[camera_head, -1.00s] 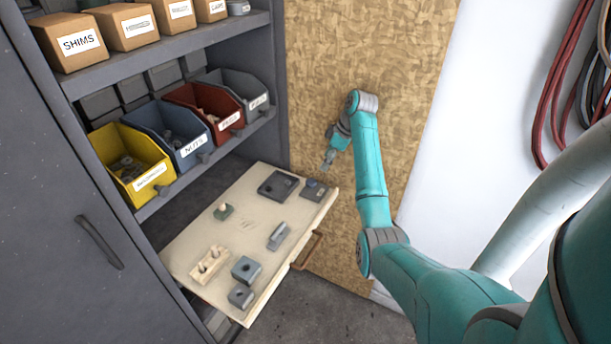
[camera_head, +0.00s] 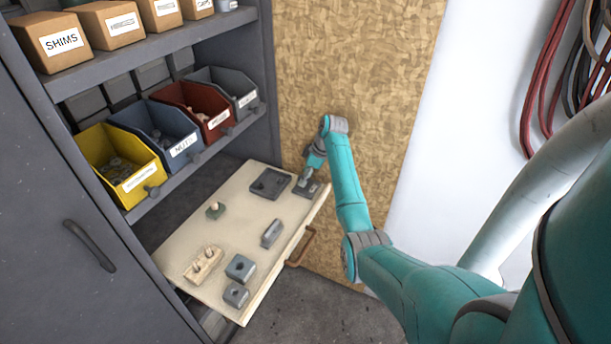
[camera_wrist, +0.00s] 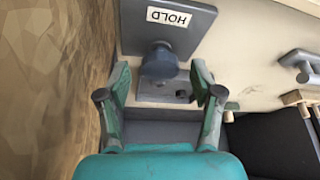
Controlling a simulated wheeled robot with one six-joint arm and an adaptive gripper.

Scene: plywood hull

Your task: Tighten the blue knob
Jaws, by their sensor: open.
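The blue knob (camera_wrist: 159,62) stands on a grey metal fixture (camera_wrist: 146,89) in the wrist view. My gripper (camera_wrist: 161,84) is open, with one finger on the left and one on the right of the knob. A gap shows on both sides, so the fingers do not appear to clamp it. In the head view my gripper (camera_head: 309,178) is low over the small grey fixture (camera_head: 311,191) at the far right corner of the pull-out board. The knob is hidden there by my gripper.
A white "HOLD" label (camera_wrist: 168,16) lies just beyond the knob. The pale board (camera_head: 232,238) also bears a dark block (camera_head: 269,184), a grey bar (camera_head: 272,233) and a wooden holder (camera_head: 204,264). A plywood wall (camera_head: 345,70) stands close beside my gripper.

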